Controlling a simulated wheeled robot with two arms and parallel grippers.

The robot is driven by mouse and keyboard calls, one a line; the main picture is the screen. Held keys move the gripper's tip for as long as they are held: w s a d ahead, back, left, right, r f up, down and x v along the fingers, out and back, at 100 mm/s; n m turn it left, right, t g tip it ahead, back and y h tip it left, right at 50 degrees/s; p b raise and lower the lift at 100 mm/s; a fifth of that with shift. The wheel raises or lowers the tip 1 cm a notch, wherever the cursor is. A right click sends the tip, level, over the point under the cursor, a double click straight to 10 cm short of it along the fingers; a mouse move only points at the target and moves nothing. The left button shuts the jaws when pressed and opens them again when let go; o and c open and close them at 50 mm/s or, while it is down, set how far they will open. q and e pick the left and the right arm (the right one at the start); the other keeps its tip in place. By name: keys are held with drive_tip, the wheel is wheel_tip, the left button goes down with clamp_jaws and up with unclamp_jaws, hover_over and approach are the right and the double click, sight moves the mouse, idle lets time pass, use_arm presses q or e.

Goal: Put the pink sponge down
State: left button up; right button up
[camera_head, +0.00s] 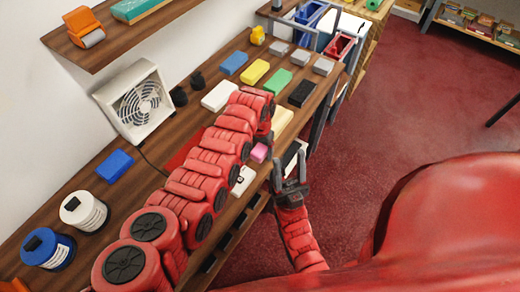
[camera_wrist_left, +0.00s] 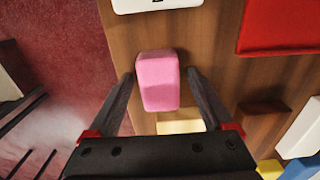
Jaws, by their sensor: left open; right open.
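The pink sponge (camera_head: 259,153) lies on the wooden counter near its front edge, partly covered by my left arm. In the left wrist view the pink sponge (camera_wrist_left: 158,80) sits between the two spread fingers of my left gripper (camera_wrist_left: 160,72), with a gap on each side. My left gripper (camera_head: 268,138) is open above it in the head view, mostly hidden by its own arm. My right gripper (camera_head: 290,168) is open and empty, out beyond the counter's front edge.
A white item with dark marks (camera_head: 243,180) lies beside the sponge, and a red mat (camera_head: 184,151) lies behind my left arm. A pale yellow block (camera_head: 282,121) is on the other side. Several coloured blocks, a fan (camera_head: 138,102) and jars (camera_head: 84,211) stand along the counter.

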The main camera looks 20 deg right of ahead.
sight(260, 149)
use_arm(q)
drive_tip(key=shift+r, duration=0.25)
drive_tip(key=shift+w+r, duration=0.1)
wheel_tip(260, 149, up, 12)
drive_tip(key=b, duration=0.2)
drive_tip(key=shift+f, duration=0.2)
idle(0.3)
